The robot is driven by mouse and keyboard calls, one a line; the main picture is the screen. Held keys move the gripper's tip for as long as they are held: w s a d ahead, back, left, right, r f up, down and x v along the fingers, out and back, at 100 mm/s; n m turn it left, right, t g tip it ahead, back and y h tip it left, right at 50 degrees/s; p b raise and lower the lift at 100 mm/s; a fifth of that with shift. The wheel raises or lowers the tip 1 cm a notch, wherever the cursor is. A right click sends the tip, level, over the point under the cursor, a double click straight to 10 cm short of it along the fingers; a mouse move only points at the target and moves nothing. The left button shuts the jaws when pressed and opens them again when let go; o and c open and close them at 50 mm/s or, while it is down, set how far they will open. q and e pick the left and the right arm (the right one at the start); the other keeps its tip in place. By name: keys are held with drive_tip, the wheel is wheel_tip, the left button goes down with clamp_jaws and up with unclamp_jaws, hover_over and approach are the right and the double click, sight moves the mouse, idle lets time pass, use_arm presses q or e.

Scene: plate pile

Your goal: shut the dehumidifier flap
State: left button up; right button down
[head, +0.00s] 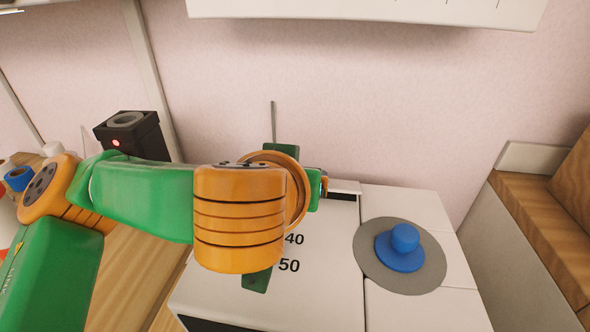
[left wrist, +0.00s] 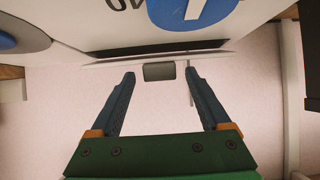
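A white appliance (head: 400,310) with the black numbers 40 and 50 on its top stands below my left arm; I take it for the dehumidifier. A dark slot (head: 342,196) shows near its back edge. The wrist hides much of its top, and I cannot clearly make out the flap. In the left wrist view my left gripper (left wrist: 160,78) is open, its two dark fingers apart with nothing held between them. A small grey piece (left wrist: 159,72) shows between the fingertips, below the white edge (left wrist: 140,53). My right gripper is in neither view.
A blue knob (head: 404,240) on a grey disc (head: 370,268) sits on the white top at right. A black box (head: 150,140) with a red light stands at left. A thin rod (head: 274,120) rises behind my wrist. A wooden-topped unit (head: 540,215) is at right.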

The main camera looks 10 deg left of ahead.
use_arm(q)
drive_tip(key=v, duration=0.7)
drive_tip(key=shift+s, duration=0.1)
